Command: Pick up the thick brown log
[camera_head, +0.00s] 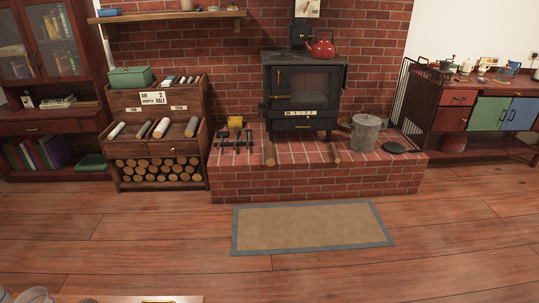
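A wooden rack (157,149) stands left of the hearth. On its sloped middle tier lie several log-like rolls. A thick one (192,127) at the right end is dark grey-brown with a paler end. Left of it lie a thinner pale roll (161,128), a darker-sided one (143,129) and a whitish one (117,130). The rack's bottom bay holds a stack of cut brown logs (160,171), ends facing out. I cannot tell which is the thick brown log. Neither of my grippers is in view.
A black stove (303,92) with a red kettle (321,47) stands on the brick hearth (318,186). A metal bucket (365,133) stands at its right. A tan mat (311,227) lies on the open wooden floor. A wooden surface (125,299) shows at the bottom left edge.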

